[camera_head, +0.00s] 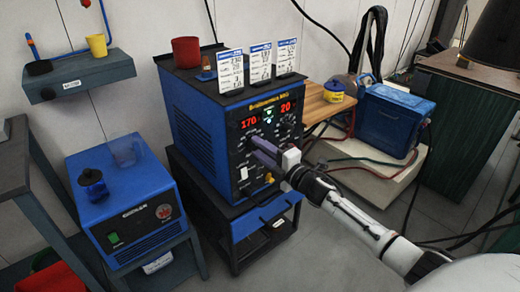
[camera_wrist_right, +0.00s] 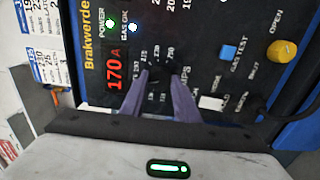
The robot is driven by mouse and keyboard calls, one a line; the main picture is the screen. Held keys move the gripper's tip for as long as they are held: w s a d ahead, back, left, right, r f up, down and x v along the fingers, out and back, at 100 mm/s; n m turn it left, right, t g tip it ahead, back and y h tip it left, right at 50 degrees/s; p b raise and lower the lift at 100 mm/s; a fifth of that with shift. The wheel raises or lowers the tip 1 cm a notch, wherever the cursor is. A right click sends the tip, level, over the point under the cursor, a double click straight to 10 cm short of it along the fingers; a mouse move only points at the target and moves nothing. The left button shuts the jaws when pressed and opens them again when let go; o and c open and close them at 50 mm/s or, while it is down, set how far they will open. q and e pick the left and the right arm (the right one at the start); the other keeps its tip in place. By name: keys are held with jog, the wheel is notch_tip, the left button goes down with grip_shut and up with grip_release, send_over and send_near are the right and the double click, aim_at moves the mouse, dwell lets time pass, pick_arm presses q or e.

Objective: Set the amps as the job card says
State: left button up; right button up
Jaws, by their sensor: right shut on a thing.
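The blue and black welding machine (camera_head: 205,125) stands on a dark cart. Its left red display (camera_head: 250,122) reads 170, and reads 170 A in the right wrist view (camera_wrist_right: 115,70). The right red display (camera_head: 287,108) reads 20. Three white job cards (camera_head: 260,62) stand on top of the machine; their small print is hard to read. My right gripper (camera_head: 258,150) reaches the front panel below the 170 display. In the wrist view its purple fingers (camera_wrist_right: 160,84) are shut on the amps knob (camera_wrist_right: 158,73), which they partly hide. My left gripper is out of view.
A red cup (camera_head: 186,52) stands on the machine. A blue cooler unit (camera_head: 125,210) is at the left, a blue box (camera_head: 392,118) with cables at the right. A yellow knob (camera_wrist_right: 283,50) and blue button (camera_wrist_right: 228,52) sit beside the fingers on the panel.

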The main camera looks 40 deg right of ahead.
jog(key=o, duration=0.9)
jog(key=shift+o, duration=0.7)
jog(key=s, duration=1)
jog(key=shift+s+d+p, duration=0.15)
jog(key=shift+d+p, duration=0.2)
jog(key=shift+p, duration=0.1)
